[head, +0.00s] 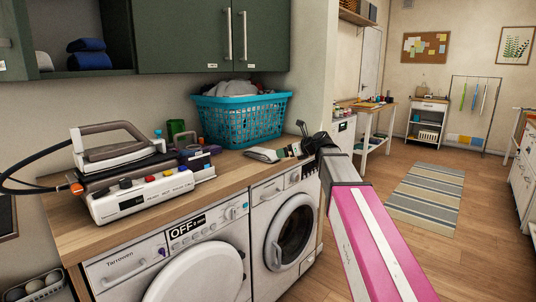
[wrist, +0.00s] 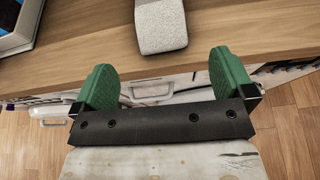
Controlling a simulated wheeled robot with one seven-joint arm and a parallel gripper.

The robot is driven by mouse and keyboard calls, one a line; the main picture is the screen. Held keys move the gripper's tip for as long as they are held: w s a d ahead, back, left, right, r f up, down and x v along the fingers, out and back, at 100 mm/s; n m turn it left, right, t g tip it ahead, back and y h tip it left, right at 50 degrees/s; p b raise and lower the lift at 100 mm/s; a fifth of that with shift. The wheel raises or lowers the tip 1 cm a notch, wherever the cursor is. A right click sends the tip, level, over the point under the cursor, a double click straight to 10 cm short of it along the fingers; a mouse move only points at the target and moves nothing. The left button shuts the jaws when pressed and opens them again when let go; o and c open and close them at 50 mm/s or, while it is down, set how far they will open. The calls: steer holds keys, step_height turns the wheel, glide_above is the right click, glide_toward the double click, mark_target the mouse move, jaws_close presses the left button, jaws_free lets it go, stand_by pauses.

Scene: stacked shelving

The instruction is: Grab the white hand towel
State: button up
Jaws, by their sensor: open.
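A pale, folded, textured cloth, which looks like the white hand towel (head: 262,155), lies on the wooden counter to the left of my gripper in the head view. In the wrist view the towel (wrist: 158,24) is at the top centre, beyond the fingertips, and its upper part is cut off by the frame. My gripper (wrist: 165,76) has its two green fingers spread wide with nothing between them. The gripper (head: 312,143) shows small and dark at the counter's right end in the head view, apart from the towel.
The wooden counter (head: 235,168) tops two front-loading machines. A turquoise laundry basket (head: 243,118) stands behind the towel. An iron (head: 115,148) on its control base and a purple-dark item (head: 197,157) stand to the left. Open floor with a striped rug (head: 428,195) lies to the right.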

mark_target(262, 153)
steer(key=x, duration=1)
steer(key=shift+w+a+f, duration=0.1)
steer(key=shift+w+f, duration=0.05)
steer(key=shift+f, duration=0.1)
steer(key=c, duration=0.8)
